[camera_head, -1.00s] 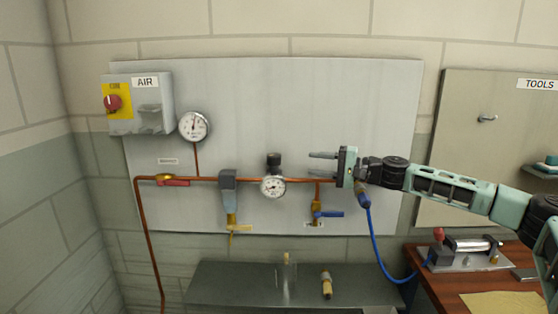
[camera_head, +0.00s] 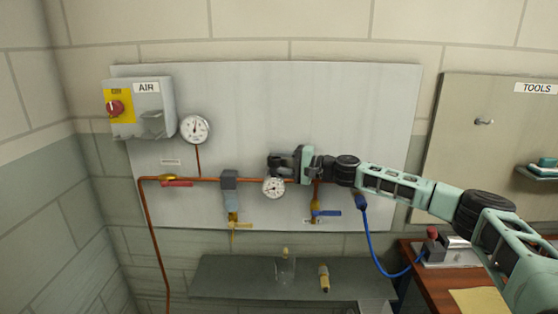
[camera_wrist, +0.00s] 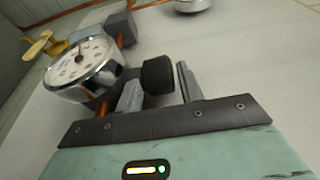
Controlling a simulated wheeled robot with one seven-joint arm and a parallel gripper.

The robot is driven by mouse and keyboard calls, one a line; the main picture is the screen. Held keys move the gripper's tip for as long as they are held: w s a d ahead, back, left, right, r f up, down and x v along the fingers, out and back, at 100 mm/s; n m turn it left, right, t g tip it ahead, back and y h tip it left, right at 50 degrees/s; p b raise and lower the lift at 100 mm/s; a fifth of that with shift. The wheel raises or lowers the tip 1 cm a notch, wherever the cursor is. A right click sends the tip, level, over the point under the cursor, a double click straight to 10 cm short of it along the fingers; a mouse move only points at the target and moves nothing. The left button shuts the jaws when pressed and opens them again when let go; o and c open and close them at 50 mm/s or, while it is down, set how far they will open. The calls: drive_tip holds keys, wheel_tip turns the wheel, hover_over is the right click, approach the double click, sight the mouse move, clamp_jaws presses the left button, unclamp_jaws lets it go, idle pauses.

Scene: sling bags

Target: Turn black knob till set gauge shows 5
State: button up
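The black knob (camera_head: 273,159) sits on the regulator just above the small round set gauge (camera_head: 273,188). In the wrist view the black knob (camera_wrist: 158,75) lies between the two fingers of my gripper (camera_wrist: 160,82). A gap shows between the knob and the right finger; contact on the left side is unclear. In the head view my gripper (camera_head: 286,161) reaches the knob from the right, and its fingers overlap it. The set gauge also shows in the wrist view (camera_wrist: 83,68), tilted and close; its numbers are too blurred to read.
A larger gauge (camera_head: 195,129) stands upper left on the panel (camera_head: 350,110). A filter (camera_head: 230,195) is left of the set gauge, and a blue-handled valve (camera_head: 325,212) is below my arm. A grey shelf (camera_head: 220,278) juts out below. The panel above the knob is clear.

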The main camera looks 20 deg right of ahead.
drive_tip(key=c, duration=0.7)
